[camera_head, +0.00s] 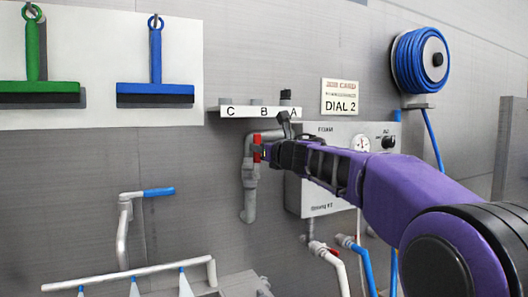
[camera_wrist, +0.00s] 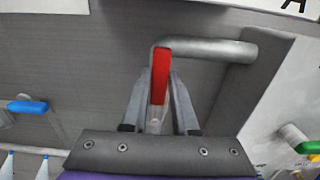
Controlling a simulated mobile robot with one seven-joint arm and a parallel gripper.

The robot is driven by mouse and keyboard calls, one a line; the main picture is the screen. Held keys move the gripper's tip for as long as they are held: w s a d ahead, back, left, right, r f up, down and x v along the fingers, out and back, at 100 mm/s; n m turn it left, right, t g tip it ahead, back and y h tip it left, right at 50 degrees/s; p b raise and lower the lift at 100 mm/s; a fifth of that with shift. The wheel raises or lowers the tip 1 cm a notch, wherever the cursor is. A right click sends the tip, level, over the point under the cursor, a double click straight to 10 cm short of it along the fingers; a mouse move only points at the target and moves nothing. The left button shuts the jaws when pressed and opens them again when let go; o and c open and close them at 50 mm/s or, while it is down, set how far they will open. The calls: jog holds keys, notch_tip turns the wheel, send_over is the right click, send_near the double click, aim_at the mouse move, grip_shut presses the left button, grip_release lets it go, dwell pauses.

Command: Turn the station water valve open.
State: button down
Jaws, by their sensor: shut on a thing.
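A red valve handle (camera_head: 257,138) sits on a grey wall pipe (camera_head: 249,205) that bends downward, left of the foam panel. My gripper (camera_head: 264,152) reaches in from the right and is shut on the handle. In the wrist view the red handle (camera_wrist: 160,72) lies between the two grey fingers of my gripper (camera_wrist: 160,88), with the bent pipe (camera_wrist: 215,49) running right from its top. The handle looks roughly upright, in line with the vertical pipe. The gripper and fingers hide part of the handle and the valve body.
A grey foam panel (camera_head: 318,203) with a gauge and knob stands behind my arm. A small shelf (camera_head: 233,112) marked C, B, A is just above the pipe. A blue-handled pipe (camera_head: 158,192) is at left. A blue hose reel (camera_head: 408,62) hangs upper right.

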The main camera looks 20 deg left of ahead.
jog(key=shift+s+a, duration=0.1)
dwell(0.4)
jog(key=c, duration=0.7)
grip_release()
